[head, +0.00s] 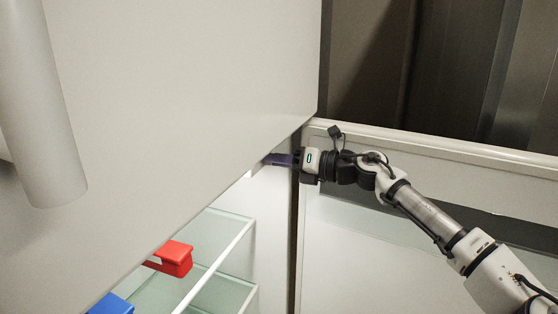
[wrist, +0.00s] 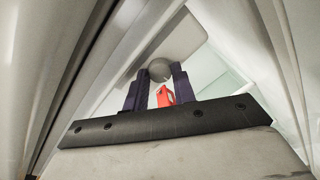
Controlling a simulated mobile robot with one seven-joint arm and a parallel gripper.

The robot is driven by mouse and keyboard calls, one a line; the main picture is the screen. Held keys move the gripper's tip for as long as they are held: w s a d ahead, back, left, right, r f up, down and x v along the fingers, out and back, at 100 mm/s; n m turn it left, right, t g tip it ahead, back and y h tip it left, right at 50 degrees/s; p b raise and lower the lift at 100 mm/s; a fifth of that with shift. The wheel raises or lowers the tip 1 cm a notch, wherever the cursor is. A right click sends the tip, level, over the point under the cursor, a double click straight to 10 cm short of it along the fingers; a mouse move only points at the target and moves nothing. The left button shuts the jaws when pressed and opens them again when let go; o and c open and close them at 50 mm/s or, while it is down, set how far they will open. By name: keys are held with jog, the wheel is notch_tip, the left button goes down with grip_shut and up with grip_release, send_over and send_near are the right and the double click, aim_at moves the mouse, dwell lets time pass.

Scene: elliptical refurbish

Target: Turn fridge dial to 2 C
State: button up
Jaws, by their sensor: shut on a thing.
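The fridge dial is a round grey knob (wrist: 160,67) on a pale panel (wrist: 182,38) in the wrist view. My gripper (wrist: 158,75) has its two dark purple fingers on either side of the knob, shut on it. In the head view my gripper (head: 278,159) reaches left into the top of the open fridge, under the upper door's lower edge. The knob is hidden there. No temperature marks are readable in either view.
The large upper door (head: 190,80) with a thick handle (head: 42,110) fills the upper left. The open lower door (head: 360,240) stands at right, below my arm. Glass shelves (head: 215,232) hold a red object (head: 176,258) and a blue one (head: 110,305).

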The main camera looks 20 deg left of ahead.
jog(key=o, duration=1)
jog(key=shift+d, duration=0.15)
jog(key=d+b, duration=0.2)
jog(key=d, duration=0.5)
jog(key=shift+s+d+r, duration=0.15)
jog(key=shift+s+r, duration=0.1)
jog(key=shift+s, duration=0.05)
